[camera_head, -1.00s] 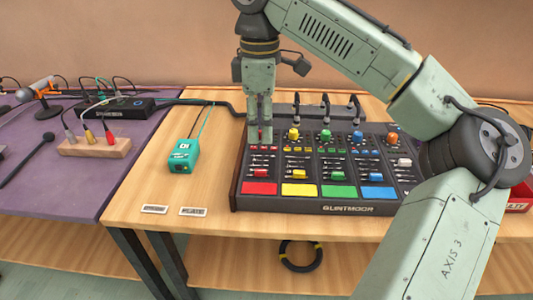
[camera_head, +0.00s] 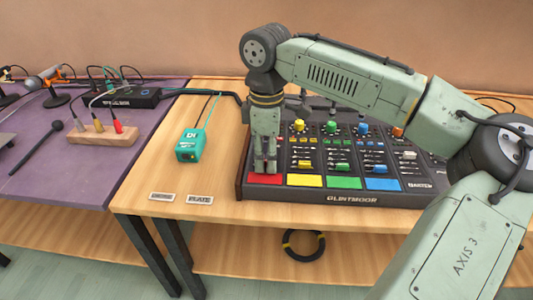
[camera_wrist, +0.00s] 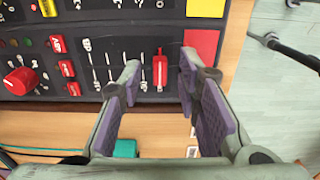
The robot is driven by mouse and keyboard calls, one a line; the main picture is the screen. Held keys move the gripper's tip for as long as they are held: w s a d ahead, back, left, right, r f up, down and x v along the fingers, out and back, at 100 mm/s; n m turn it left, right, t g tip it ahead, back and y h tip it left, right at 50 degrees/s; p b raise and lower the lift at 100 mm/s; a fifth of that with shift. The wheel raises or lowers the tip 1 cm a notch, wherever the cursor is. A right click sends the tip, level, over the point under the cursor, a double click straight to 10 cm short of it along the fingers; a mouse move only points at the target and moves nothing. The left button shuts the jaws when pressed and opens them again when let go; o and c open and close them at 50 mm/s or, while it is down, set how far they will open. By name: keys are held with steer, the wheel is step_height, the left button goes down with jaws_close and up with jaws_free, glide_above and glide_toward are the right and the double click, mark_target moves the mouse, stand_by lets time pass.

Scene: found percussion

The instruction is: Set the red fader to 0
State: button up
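The red fader (camera_wrist: 160,72) sits on the dark mixer panel in the wrist view, in the strip beside the red pad (camera_wrist: 201,45). My gripper (camera_wrist: 160,64) is open, with one fingertip on each side of the fader in that view. Gaps show on both sides and I see no contact. In the head view my gripper (camera_head: 265,168) points down over the red strip, just behind the red pad (camera_head: 265,180), and hides the fader there. The scale marks by the slot are too small to read.
The mixer (camera_head: 410,198) also has yellow, green and blue faders and several knobs to the right. A red knob (camera_wrist: 20,81) and red buttons are near in the wrist view. A teal box (camera_head: 191,146) stands left of the mixer, with bare tabletop between.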

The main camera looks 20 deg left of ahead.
jaws_close()
stand_by(0.7)
